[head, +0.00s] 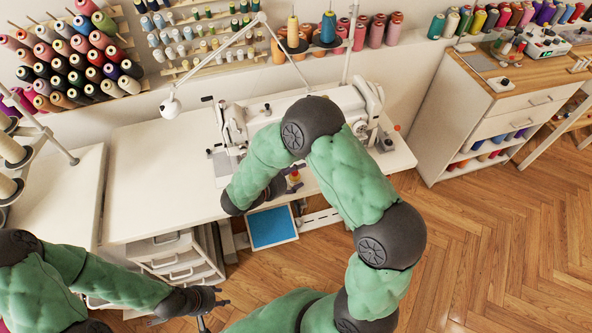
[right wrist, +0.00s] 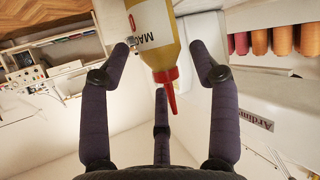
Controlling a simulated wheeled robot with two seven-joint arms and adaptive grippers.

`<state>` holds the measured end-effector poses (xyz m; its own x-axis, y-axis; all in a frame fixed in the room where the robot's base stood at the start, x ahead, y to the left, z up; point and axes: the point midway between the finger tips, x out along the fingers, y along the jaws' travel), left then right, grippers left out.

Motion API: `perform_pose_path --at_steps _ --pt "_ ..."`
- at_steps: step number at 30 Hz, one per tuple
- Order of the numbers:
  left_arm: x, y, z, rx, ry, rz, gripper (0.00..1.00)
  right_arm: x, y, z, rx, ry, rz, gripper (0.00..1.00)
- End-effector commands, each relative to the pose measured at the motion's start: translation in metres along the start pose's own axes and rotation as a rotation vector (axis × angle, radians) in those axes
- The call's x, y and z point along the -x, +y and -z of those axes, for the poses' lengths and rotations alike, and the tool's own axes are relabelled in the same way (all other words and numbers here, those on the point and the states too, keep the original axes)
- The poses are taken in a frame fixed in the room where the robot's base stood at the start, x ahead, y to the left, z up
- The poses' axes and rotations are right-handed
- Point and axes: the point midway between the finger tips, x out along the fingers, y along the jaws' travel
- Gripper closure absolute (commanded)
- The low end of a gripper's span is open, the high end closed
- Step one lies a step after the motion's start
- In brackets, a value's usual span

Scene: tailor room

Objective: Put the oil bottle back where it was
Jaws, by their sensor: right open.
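The oil bottle (right wrist: 152,28) is yellow with a red nozzle cap and dark lettering. In the right wrist view it lies between the fingers of my right gripper (right wrist: 161,62), which are spread apart. I cannot tell whether any finger touches it. In the head view a small part of the bottle (head: 293,181) shows by the front edge of the white sewing table (head: 150,190), beside my right gripper (head: 290,176), largely hidden by my right arm.
A white sewing machine (head: 355,103) and a lamp (head: 171,105) stand on the table. White drawers (head: 172,254) and a blue-topped tray (head: 271,228) are below it. A wooden-topped cabinet (head: 485,100) stands at the right. The wooden floor at the right is clear.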

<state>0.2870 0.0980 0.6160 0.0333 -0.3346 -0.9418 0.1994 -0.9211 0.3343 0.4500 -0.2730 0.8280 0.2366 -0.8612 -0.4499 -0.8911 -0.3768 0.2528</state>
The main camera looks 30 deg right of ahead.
Motion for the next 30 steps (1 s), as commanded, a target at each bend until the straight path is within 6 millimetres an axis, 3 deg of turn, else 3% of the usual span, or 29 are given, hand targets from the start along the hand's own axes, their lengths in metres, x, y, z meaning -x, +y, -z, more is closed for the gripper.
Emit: perform_pose_path --at_steps 3,9,15,20,23,27,30 --pt "0.009 0.003 -0.001 0.000 0.000 0.000 0.60 0.029 0.000 0.001 0.001 0.004 0.007 0.38" --pt "0.016 0.006 -0.001 0.000 0.000 0.000 0.60 0.067 0.000 -0.001 -0.001 0.003 0.006 0.38" --pt "0.019 0.007 -0.001 0.000 -0.001 0.000 0.60 0.090 0.000 -0.002 -0.001 0.002 0.003 0.38" --pt "0.020 0.007 -0.001 0.000 -0.001 0.000 0.60 0.092 0.004 -0.011 0.037 -0.032 -0.009 0.38" --pt "0.020 0.007 -0.001 0.000 -0.001 0.000 0.60 0.083 0.013 -0.039 0.158 -0.142 -0.034 0.38" --pt "0.020 0.007 -0.001 0.000 -0.001 0.000 0.60 0.071 0.039 -0.106 0.422 -0.433 -0.047 0.38" --pt "0.020 0.007 -0.001 0.000 -0.001 0.000 0.60 0.076 0.058 -0.154 0.589 -0.670 -0.004 0.38"
